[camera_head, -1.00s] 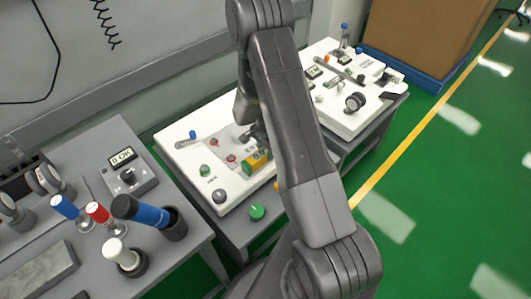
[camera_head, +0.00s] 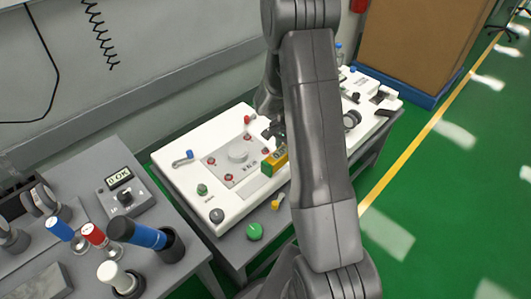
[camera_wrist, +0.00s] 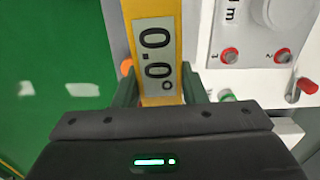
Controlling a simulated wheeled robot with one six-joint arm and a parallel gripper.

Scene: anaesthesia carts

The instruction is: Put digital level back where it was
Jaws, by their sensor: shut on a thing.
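The digital level (camera_head: 272,163) is a yellow bar with a small display. In the wrist view the level (camera_wrist: 158,50) shows a reading of about 0.0 degrees. My gripper (camera_wrist: 158,100) is shut on it, with one dark finger on each side. In the head view my gripper (camera_head: 277,140) holds the level over the right part of the white panel (camera_head: 232,203). My arm hides part of the panel and the level's far end. I cannot tell whether the level touches the panel.
A grey plate with a round knob (camera_head: 239,154) and red knobs sits on the panel. A green button (camera_head: 255,231) is on the bench in front. At left, another bench holds a meter (camera_head: 125,190) and a blue-handled tool (camera_head: 150,238). A cardboard box (camera_head: 420,45) stands behind.

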